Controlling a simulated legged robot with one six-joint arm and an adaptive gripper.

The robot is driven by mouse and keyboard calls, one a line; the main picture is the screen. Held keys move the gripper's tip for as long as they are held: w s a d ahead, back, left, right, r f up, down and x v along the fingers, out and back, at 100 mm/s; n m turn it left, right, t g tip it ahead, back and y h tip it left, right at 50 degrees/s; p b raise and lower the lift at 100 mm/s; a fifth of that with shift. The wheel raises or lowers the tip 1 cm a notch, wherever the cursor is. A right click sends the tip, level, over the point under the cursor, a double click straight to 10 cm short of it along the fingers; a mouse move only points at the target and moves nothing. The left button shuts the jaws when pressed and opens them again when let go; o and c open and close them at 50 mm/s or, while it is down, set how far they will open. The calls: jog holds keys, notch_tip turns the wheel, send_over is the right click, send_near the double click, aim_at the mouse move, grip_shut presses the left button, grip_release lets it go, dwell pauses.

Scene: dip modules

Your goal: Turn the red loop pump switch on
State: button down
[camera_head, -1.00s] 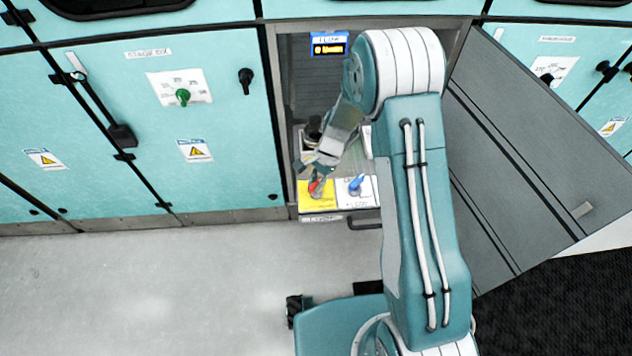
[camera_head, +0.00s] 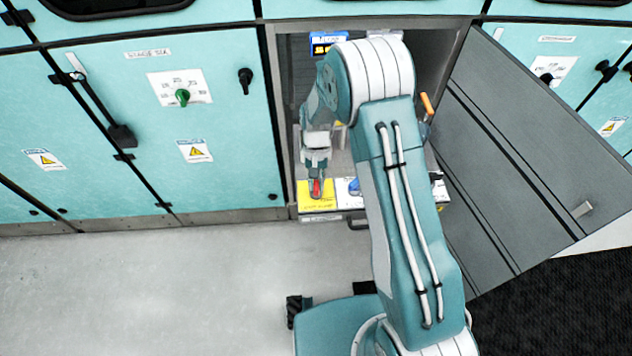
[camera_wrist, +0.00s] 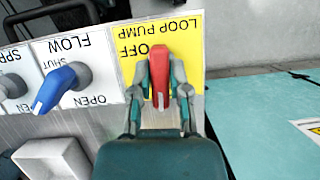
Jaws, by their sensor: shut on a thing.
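The red loop pump switch (camera_wrist: 160,77) sits on a yellow plate (camera_wrist: 188,28) marked LOOP PUMP and OFF. In the wrist view its lever lies upright in the picture, with one end by the word OFF. My gripper (camera_wrist: 160,92) has a finger on each side of the lever and is shut on it. In the head view the red switch (camera_head: 316,188) shows at the tip of my gripper (camera_head: 316,180), on the yellow plate at the left of the drawer panel. Any ON marking is hidden behind my gripper.
The open cabinet door (camera_head: 540,160) is to the right. The closed teal cabinet (camera_head: 110,120) is to the left.

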jog(key=shift+n, duration=0.6)
jog(key=c, duration=0.6)
grip_release()
jog(key=shift+a, duration=0.1)
jog(key=shift+w, duration=0.1)
jog(key=v, duration=1.1)
jog(key=shift+w+a+r, duration=0.15)
jog(key=shift+a+r, duration=0.15)
jog(key=shift+r, duration=0.1)
